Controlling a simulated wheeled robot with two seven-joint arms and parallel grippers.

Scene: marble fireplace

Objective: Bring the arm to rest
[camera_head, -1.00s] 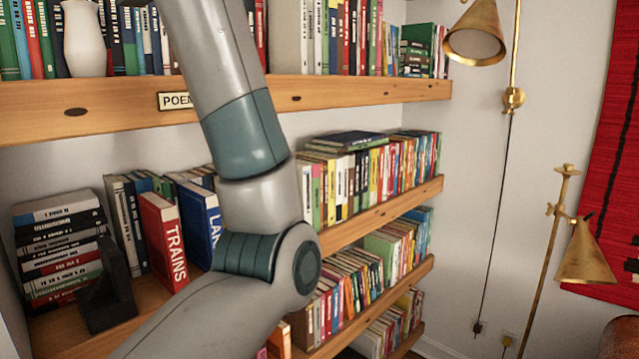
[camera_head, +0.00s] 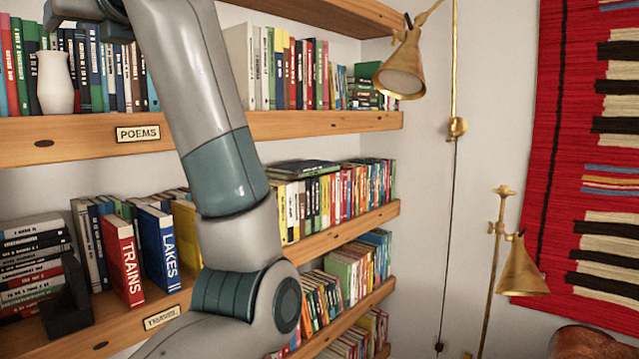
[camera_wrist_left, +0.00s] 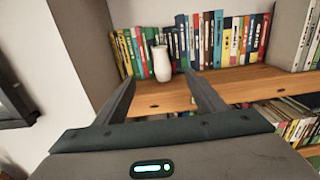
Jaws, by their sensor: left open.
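My left arm (camera_head: 205,110) rises across the bookshelf, and its gripper (camera_head: 62,14) shows dark and partly cut off at the top left of the head view. In the left wrist view the gripper (camera_wrist_left: 160,78) is open, with its two dark fingers apart and nothing between them. The fingers point toward the top shelf, where a white vase (camera_head: 56,84) stands before a row of books. The vase also shows in the left wrist view (camera_wrist_left: 162,63), beyond the fingertips. I see no contact. My right gripper is out of view.
A black bookend (camera_head: 68,300) stands at lower left. Brass lamps (camera_head: 402,68) (camera_head: 520,270) and a red wall hanging (camera_head: 560,150) are at right.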

